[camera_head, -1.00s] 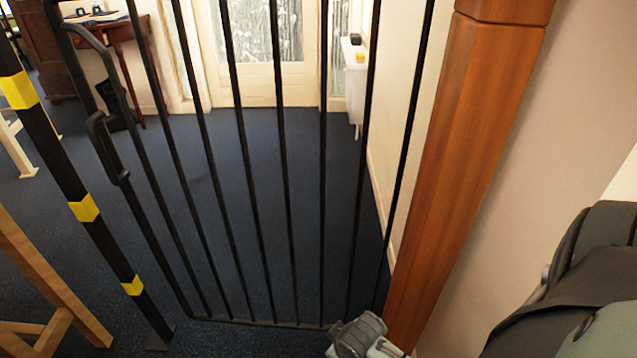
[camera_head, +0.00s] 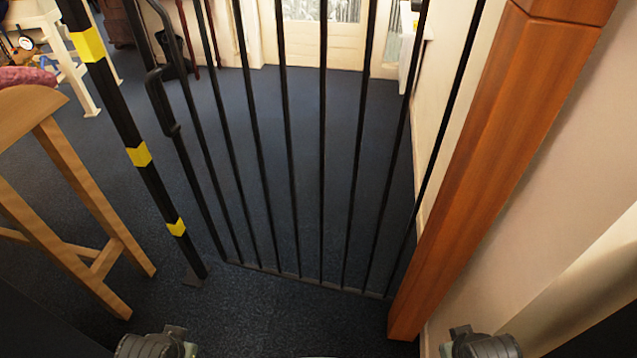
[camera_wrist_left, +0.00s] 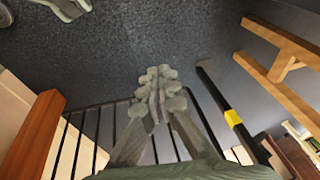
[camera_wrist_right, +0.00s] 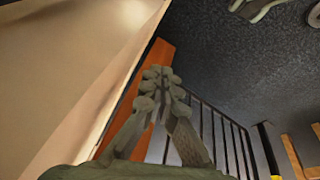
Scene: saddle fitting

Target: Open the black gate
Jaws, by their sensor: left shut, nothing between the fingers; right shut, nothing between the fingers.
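The black gate (camera_head: 323,150) is a frame of upright bars ahead of me in the head view. Its black handle (camera_head: 160,100) is on the left side, beside the black post with yellow bands (camera_head: 138,155). The gate spans from near that post to the wooden post (camera_head: 485,160); I cannot tell whether it is latched. My left gripper (camera_wrist_left: 158,78) is shut and empty, pointing towards the floor in the left wrist view. My right gripper (camera_wrist_right: 158,76) is shut and empty in the right wrist view, with the wooden post and gate bars beyond. Neither visibly touches the gate.
A wooden stool or trestle (camera_head: 85,200) stands at left, close to the banded post. A pale wall (camera_head: 550,190) runs along the right. Blue carpet (camera_head: 280,315) is clear before the gate and continues behind it to a glazed door (camera_head: 335,40).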

